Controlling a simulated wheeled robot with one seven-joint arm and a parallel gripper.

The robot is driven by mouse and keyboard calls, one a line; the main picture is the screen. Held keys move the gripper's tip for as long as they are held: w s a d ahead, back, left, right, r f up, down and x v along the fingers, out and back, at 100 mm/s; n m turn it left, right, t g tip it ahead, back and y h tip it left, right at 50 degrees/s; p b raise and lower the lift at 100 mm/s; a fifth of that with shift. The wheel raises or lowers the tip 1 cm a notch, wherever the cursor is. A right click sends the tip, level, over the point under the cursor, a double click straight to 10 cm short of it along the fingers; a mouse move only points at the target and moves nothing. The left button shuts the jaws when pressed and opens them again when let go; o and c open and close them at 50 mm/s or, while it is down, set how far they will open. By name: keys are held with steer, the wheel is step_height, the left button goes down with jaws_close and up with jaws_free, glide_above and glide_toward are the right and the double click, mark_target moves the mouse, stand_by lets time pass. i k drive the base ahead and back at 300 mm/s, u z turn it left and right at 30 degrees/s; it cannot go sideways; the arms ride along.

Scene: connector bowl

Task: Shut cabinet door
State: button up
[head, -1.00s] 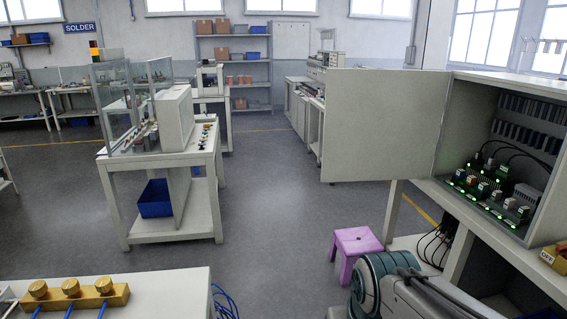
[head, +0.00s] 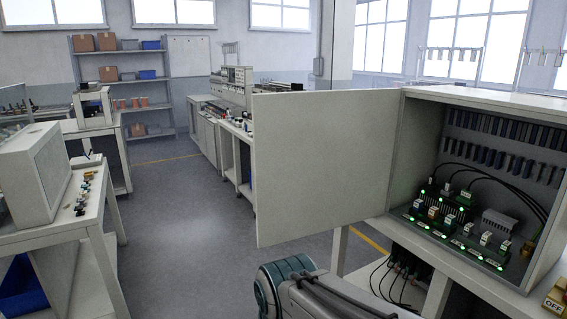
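The cabinet (head: 470,92) stands on a bench at the right, its front open. Its door (head: 322,165) is a plain pale panel, hinged on the cabinet's left side and swung wide open to the left. Inside the cabinet are green circuit boards (head: 455,240) with lit green lights, black cables and rows of dark connectors. Part of my arm (head: 330,297) shows at the bottom middle, below the door and apart from it in the picture. My gripper is not in view.
A white bench (head: 85,215) with a grey box stands at the left. Clear floor (head: 190,230) lies between it and the door. A yellow block marked OFF (head: 553,300) sits at the lower right. Black cables (head: 395,280) hang below the cabinet.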

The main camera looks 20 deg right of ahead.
mark_target(322, 159)
steer(key=i, duration=1.85)
steer(key=u, duration=1.2)
steer(key=i, duration=1.85)
steer(key=z, duration=4.5)
